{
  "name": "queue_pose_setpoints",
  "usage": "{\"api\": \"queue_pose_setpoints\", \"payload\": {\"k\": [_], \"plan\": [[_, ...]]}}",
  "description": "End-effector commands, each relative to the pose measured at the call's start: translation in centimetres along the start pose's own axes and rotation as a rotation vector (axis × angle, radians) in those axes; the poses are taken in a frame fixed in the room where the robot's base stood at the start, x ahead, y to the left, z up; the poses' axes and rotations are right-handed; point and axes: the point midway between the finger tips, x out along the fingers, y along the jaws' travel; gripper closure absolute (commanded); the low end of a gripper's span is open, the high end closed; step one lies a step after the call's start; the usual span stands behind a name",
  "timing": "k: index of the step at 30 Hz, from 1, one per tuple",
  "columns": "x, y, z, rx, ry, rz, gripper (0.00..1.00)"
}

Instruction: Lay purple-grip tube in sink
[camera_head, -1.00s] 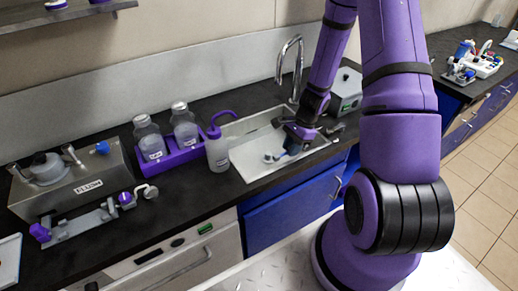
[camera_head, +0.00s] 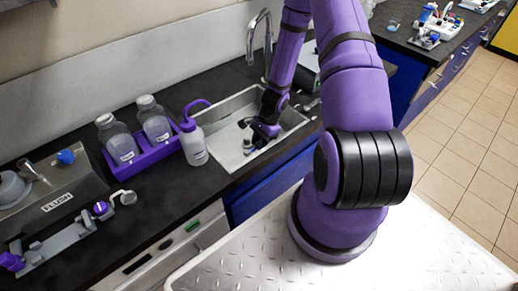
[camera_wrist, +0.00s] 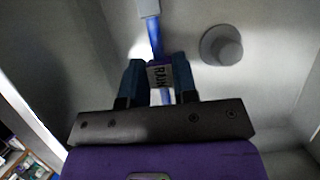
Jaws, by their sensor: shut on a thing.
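My gripper (camera_head: 262,130) is down inside the sink (camera_head: 226,157) in the head view, its fingers pointing at the sink floor. In the wrist view my gripper (camera_wrist: 157,78) is shut on the purple-grip tube. The tube's labelled purple grip (camera_wrist: 160,70) sits between the two dark fingers, with part of the lettering hidden. A blue length of tube runs up from the grip to a pale grey end (camera_wrist: 148,8). A round grey drain fitting (camera_wrist: 221,46) is to the right of the tube. I cannot tell whether the tube touches the sink floor.
A tap (camera_head: 262,45) arches at the sink's back. A wash bottle (camera_head: 194,142) with a purple spout stands just left of the sink. Two clear bottles (camera_head: 121,143) stand in a purple rack (camera_head: 150,158). A steel box marked FLUSH (camera_head: 62,195) is farther left.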

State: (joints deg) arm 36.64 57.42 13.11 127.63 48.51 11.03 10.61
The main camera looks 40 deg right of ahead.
Motion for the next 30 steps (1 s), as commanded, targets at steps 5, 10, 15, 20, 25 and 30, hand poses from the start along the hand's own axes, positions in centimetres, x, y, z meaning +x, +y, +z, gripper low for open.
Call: {"api": "queue_pose_setpoints", "payload": {"k": [5,10,15,20,25,30], "plan": [[1.8,0.1,-0.7,0.003,-0.003,0.001,0.96],[3.5,0.0,-1.4,0.002,-0.002,0.001,0.96],[3.8,0.0,-1.6,0.001,0.0,-0.001,0.96],[3.8,0.0,-1.6,0.0,0.0,0.0,0.96],[4.1,0.0,-1.7,0.0,0.0,0.0,0.69],[4.0,0.0,-1.7,0.0,0.0,0.0,0.48]]}}
